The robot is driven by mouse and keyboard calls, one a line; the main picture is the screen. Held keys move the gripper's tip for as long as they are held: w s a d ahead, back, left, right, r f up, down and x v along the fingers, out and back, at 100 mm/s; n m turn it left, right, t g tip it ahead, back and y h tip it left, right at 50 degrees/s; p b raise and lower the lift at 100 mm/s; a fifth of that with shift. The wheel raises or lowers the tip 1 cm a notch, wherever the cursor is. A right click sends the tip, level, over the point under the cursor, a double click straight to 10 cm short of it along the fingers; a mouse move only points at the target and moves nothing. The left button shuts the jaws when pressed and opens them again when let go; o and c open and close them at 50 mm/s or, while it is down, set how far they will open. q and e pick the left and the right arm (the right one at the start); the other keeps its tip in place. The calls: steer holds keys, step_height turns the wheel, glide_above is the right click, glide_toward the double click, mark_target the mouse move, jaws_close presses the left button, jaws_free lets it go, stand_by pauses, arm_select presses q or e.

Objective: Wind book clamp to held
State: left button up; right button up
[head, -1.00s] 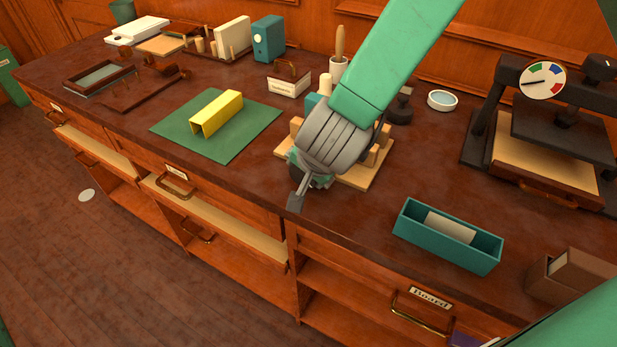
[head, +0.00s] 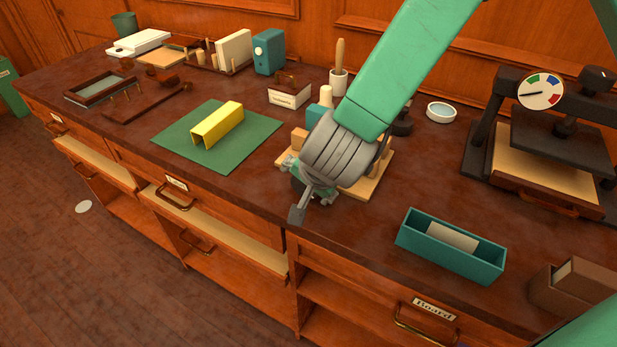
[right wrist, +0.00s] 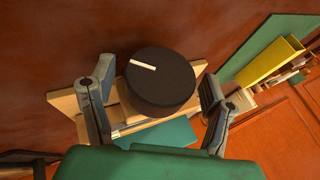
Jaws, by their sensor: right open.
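The book clamp has a pale wooden base (head: 372,185) and wooden blocks, with a teal book (head: 320,108) partly visible in it. My right wrist and forearm hide much of it in the head view. In the right wrist view the clamp's round black knob (right wrist: 162,85) carries a white line mark. My right gripper (head: 308,197) is at the front of the clamp. In the right wrist view its open fingers (right wrist: 158,78) stand on either side of the knob, with visible gaps. The teal book (right wrist: 160,134) shows below the knob there. My left gripper is not in view.
A teal open box (head: 450,258) stands right of the clamp, with a press (head: 555,150) behind it. A yellow folded piece (head: 217,124) sits on a green mat (head: 185,138) to the left. The counter's front edge is close.

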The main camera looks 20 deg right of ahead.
steer(key=v, duration=1.1)
steer(key=shift+s+a+r, duration=0.15)
steer(key=shift+s+r, duration=0.15)
steer(key=shift+s, duration=0.05)
